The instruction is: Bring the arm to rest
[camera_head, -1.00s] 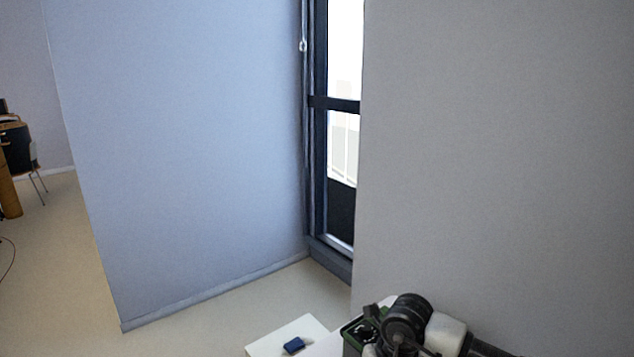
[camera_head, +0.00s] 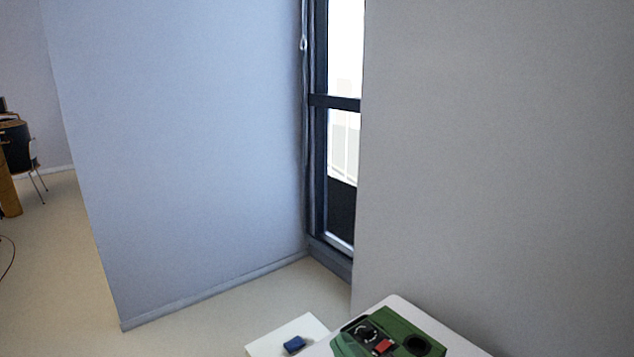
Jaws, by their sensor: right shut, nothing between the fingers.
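Neither of my grippers shows in the head view now, and no part of my arms can be made out. A green device (camera_head: 400,325) sits on a white surface (camera_head: 462,343) at the bottom right. It has a black dial, a red part and a round black opening on its top. Its lower part is cut off by the picture's edge.
A small blue block (camera_head: 294,345) lies on a lower white surface (camera_head: 264,347) left of the device. A blue-grey wall (camera_head: 190,160), a tall window (camera_head: 343,140) and a grey wall (camera_head: 500,150) stand behind. Open floor (camera_head: 60,270) and a desk with a chair (camera_head: 18,165) are at left.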

